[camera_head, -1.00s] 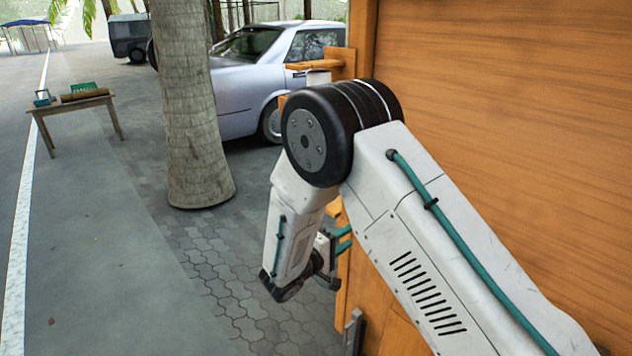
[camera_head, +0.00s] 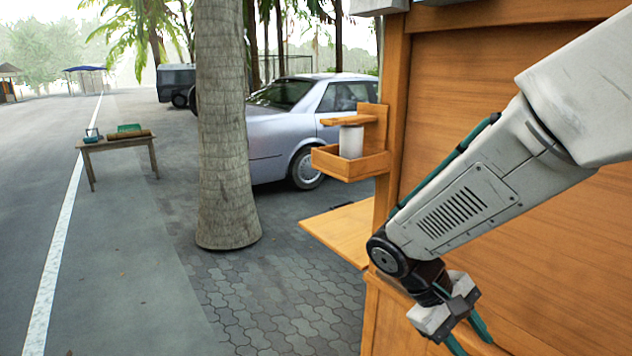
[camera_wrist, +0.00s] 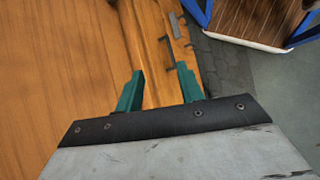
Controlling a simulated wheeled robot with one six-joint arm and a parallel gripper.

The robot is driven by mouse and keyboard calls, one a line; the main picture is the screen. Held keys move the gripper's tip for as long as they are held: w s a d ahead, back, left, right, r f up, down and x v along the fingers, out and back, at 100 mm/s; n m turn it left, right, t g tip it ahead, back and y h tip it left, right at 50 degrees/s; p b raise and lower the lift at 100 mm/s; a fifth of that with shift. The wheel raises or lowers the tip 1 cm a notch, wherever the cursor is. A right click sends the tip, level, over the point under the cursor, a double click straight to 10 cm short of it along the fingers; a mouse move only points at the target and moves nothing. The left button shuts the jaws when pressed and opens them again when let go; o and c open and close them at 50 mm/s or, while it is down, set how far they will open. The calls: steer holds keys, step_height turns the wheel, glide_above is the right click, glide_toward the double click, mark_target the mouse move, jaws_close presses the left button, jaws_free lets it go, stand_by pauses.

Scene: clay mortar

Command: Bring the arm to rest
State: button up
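My gripper (camera_head: 468,343) hangs low at the right in the head view, in front of the wooden stall wall. Its two green fingers stand apart in the wrist view (camera_wrist: 156,92), with nothing between them but wood behind. My arm reaches in from the upper right of the head view, with its forearm slanting down to the left.
An orange wooden stall (camera_head: 520,80) fills the right side, with a side shelf (camera_head: 345,232) and a small box holding a white cylinder (camera_head: 351,142). A palm trunk (camera_head: 224,130), a silver car (camera_head: 270,140) and a small table (camera_head: 117,143) stand beyond.

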steer(key=s+d+r+m+t+y, duration=0.1)
steer(key=s+r+m+t+y, duration=0.3)
steer(key=s+r+y, duration=0.3)
steer(key=shift+s+d+r+m+t+y, duration=0.15)
steer(key=shift+s+r+m+t+y, duration=0.25)
steer(key=shift+s+r, duration=2.15)
steer(key=shift+s+f, duration=0.5)
steer(key=shift+f, duration=0.05)
